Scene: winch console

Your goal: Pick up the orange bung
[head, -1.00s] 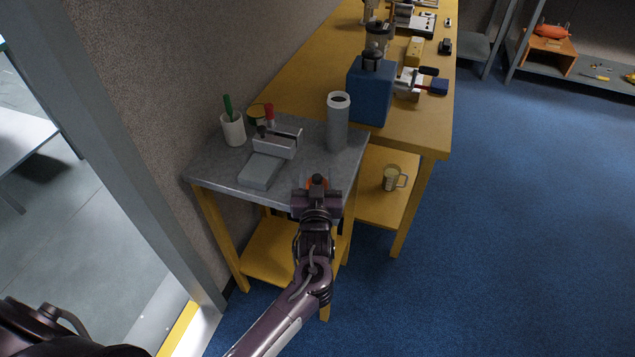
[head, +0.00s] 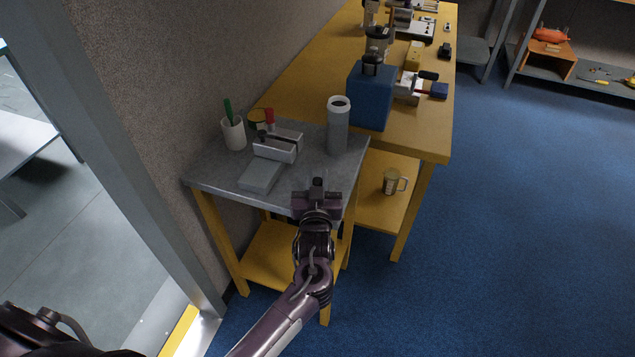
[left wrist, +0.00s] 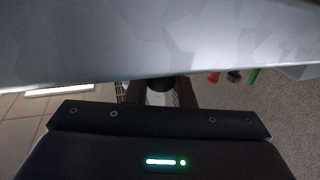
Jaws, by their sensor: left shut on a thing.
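My left gripper (head: 317,188) is at the front right edge of the small grey-topped table (head: 225,172), seen from above. Its jaws are shut on the orange bung, whose orange body the fingers now hide in the head view. A small dark round piece (head: 318,182) shows between the fingertips. In the left wrist view a dark round end (left wrist: 160,84) sits between the two fingers, under a large pale surface (left wrist: 150,40). I cannot tell whether the bung still touches the tabletop. My right gripper is not in view.
On the grey table stand a tall grey cylinder (head: 338,130), a white cup (head: 233,135) with a green tool, a pale bracket (head: 278,145) and a flat grey block (head: 261,177). Behind is a yellow bench with a blue box (head: 371,95). A mug (head: 391,182) sits on its lower shelf.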

